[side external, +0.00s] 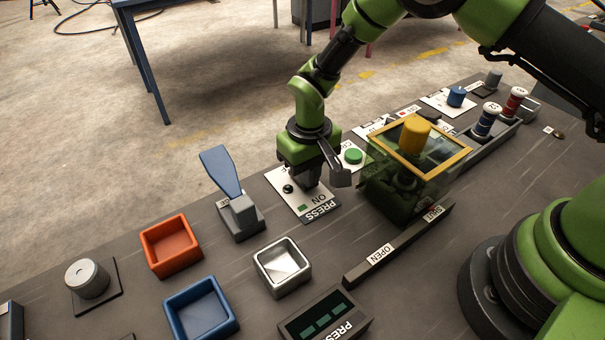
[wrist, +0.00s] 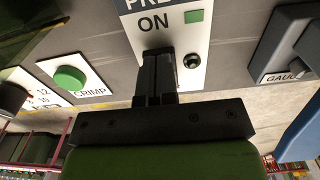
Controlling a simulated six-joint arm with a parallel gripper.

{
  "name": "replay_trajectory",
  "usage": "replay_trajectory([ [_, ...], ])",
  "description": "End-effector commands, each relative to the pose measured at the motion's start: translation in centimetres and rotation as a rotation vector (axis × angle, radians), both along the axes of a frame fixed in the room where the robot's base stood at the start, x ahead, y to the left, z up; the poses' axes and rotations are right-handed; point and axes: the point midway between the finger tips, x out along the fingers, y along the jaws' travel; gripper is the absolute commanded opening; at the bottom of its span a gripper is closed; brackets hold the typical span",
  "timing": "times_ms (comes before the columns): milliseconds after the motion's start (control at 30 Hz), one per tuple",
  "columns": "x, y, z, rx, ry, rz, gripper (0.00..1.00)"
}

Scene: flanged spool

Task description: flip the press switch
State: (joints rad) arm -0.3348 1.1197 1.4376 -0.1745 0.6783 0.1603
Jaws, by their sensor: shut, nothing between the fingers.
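The press switch is a white plate (side external: 318,205) lettered PRESS and ON, with a green square and a small black toggle (side external: 289,188). In the wrist view the plate (wrist: 188,20) is at the top, with the green square (wrist: 194,16) beside ON and the toggle (wrist: 193,61) just right of my fingers. My gripper (wrist: 157,58) is shut and empty, its fingertips over the plate below the word ON. In the side view my gripper (side external: 310,183) is low over the plate, right of the toggle. I cannot tell whether the fingers touch the plate or toggle.
A green CRIMP button (side external: 352,156) and a glass case with a yellow lid knob (side external: 415,134) stand to the right. A blue-handled lever (side external: 222,170) stands close on the left.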

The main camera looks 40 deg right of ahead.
Motion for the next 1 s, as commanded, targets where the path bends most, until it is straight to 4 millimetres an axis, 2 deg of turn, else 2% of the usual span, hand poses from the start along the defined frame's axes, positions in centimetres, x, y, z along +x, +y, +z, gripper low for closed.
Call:
replay_trajectory([
  [267, 0.1, 0.0, 0.3, 0.001, -0.002, 0.0, 0.0],
  [1000, 0.1, 0.0, 6.4, 0.0, -0.002, 0.001, 0.0],
])
